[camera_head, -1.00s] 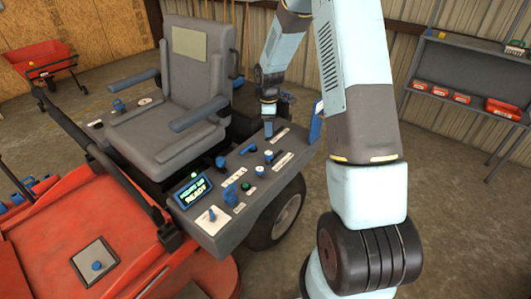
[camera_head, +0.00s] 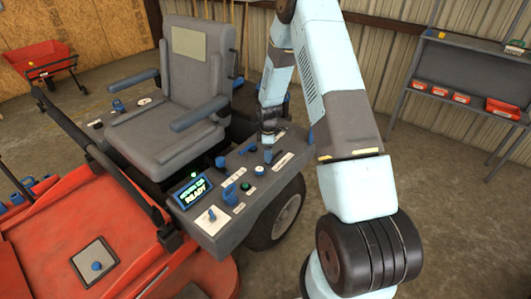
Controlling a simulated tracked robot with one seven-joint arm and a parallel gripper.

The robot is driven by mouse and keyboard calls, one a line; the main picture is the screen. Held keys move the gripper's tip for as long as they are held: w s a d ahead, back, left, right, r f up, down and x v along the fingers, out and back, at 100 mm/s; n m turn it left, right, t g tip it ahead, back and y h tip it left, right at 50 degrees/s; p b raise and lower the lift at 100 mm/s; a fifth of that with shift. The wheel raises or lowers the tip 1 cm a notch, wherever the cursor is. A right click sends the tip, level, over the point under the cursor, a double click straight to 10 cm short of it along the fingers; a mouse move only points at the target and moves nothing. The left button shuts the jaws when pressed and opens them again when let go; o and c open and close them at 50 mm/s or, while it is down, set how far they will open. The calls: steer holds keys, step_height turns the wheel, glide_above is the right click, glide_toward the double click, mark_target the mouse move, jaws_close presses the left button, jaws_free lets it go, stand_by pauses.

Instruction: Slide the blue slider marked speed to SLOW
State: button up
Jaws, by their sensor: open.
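The control panel (camera_head: 222,228) beside the seat carries several blue controls and white labels too small to read, so I cannot tell for sure which is the speed slider. My gripper (camera_head: 268,156) points down over the panel's far right part, next to a white label plate (camera_head: 284,161). It is open, its blue-tipped fingers close to or touching a blue control there, which they largely hide. Nearer are a blue knob (camera_head: 259,171) and a blue handle (camera_head: 230,193). Another blue control (camera_head: 247,150) stands to the left of the gripper.
A lit display (camera_head: 193,191) reads READY on its lower line. A shelf (camera_head: 465,90) is far right.

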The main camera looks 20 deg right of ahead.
steer(key=shift+f, duration=0.1)
steer(key=shift+c, duration=0.2)
jaws_close()
stand_by(0.5)
